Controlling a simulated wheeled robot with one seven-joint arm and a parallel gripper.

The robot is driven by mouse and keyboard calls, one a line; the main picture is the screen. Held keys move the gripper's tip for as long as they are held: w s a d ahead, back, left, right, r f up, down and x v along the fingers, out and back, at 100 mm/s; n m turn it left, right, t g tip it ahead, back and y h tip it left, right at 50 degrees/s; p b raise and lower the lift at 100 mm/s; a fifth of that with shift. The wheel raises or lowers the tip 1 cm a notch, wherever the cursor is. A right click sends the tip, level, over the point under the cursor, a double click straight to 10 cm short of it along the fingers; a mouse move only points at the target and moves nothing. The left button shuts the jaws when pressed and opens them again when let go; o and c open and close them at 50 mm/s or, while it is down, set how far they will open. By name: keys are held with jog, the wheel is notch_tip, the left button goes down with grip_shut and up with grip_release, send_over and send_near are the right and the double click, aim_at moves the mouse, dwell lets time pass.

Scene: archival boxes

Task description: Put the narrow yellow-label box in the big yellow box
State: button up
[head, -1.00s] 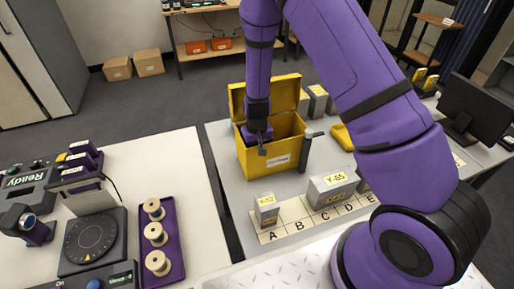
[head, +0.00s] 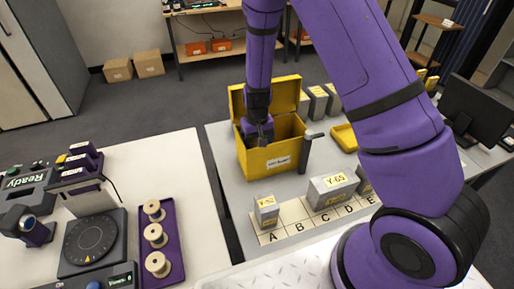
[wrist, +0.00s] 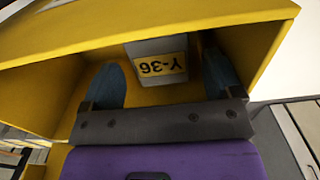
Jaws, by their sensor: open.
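The big yellow box (head: 268,163) stands on the grey table with its lid open at the back. My gripper (head: 260,137) is at its mouth in the head view. In the wrist view my gripper (wrist: 160,62) is open, its two dark blue fingers spread. The Y-36 box is hidden in the head view by the yellow box's walls.
A lettered strip (head: 293,221) in front holds a small yellow-labelled grey box (head: 267,213) near A and a wider Y-65 box (head: 332,191). A dark upright piece (head: 305,155) stands at the yellow box's right side. Grey boxes (head: 317,102) and a yellow tray (head: 344,138) are behind.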

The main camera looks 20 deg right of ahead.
jog(key=s+d+r+t+y, duration=0.1)
jog(key=s+r, duration=0.2)
jog(key=r, duration=0.7)
jog(key=s+d+r+t, duration=0.1)
jog(key=s+d+r, duration=0.15)
jog(key=r, duration=0.75)
jog(key=s+r+y, duration=0.1)
jog(key=s+r, duration=0.3)
jog(key=r, duration=0.6)
jog(key=s+d+r+t, duration=0.1)
jog(key=s+r, duration=0.2)
jog(key=s, duration=0.3)
jog(key=s+d+r+t+h, duration=0.1)
jog(key=s+d+r, duration=0.1)
jog(key=s+r, duration=0.2)
jog(key=s+d+r+t+h, duration=0.1)
jog(key=s+r, duration=0.2)
jog(key=s, duration=0.6)
jog(key=shift+s+d+r, duration=0.35)
jog(key=shift+s+d, duration=0.05)
